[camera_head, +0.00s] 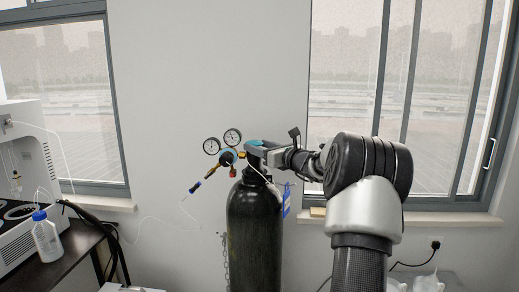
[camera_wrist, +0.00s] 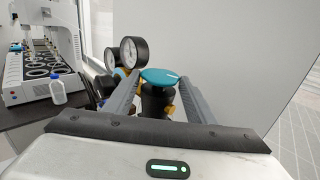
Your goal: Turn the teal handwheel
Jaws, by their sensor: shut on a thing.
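The teal handwheel (camera_wrist: 160,76) is a round disc with a pale line mark on its top, on a dark valve neck in the wrist view. In the head view a teal edge of it (camera_head: 254,142) shows above the dark gas cylinder (camera_head: 254,230), partly hidden by my gripper. My gripper (camera_wrist: 160,82) has one grey finger on each side of the handwheel and is shut on it. In the head view my gripper (camera_head: 262,152) reaches in from the right at the cylinder's top. The exact finger contact is partly hidden.
Two round gauges (camera_head: 222,141) and a regulator with a hose stand just left of the handwheel. A blue tag (camera_head: 286,203) hangs at the cylinder's right. A dark bench (camera_head: 70,250) with a blue-capped bottle (camera_head: 46,238) is at the left. A wall is behind.

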